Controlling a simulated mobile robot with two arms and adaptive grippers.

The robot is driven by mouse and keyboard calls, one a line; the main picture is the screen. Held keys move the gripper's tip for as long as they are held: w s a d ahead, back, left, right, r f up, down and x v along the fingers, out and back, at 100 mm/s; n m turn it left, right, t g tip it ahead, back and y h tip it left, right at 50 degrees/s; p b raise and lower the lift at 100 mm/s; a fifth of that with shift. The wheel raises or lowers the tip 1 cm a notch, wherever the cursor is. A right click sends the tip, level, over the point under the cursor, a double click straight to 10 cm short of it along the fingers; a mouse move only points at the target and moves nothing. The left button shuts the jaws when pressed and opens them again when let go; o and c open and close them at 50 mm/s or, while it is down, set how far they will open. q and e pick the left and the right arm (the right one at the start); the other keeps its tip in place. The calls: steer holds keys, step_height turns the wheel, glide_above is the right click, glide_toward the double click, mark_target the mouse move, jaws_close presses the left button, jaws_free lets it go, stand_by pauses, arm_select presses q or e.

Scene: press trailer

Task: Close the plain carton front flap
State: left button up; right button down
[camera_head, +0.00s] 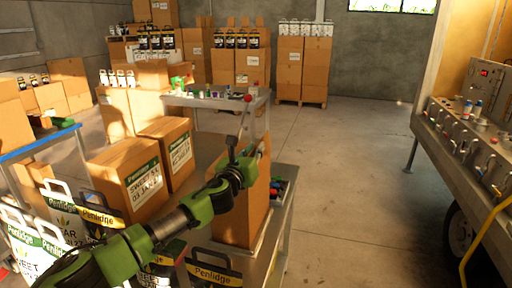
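A plain brown carton (238,222) stands on a low table in the middle, with no label on the side I see. A brown panel, apparently an upright flap (264,158), rises at its right far side. My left arm comes in from the lower left and crosses over the carton's top. My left gripper (238,148) is at the carton's upper edge, small and seen from behind; its fingers are unclear, and I cannot tell whether it touches a flap. The arm hides much of the carton's top and its other flaps. My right gripper is not in view.
The low table (272,232) holds small coloured items (279,187) right of the carton. Labelled cartons (128,178) and Penlidge bags (212,272) crowd the left. Another table (213,101) stands behind. The floor (345,165) is clear toward the trailer (455,150) at right.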

arm_select(q)
steer(key=shift+x, duration=0.8)
steer(key=shift+c, duration=0.4)
steer(key=shift+f, duration=0.1)
jaws_close()
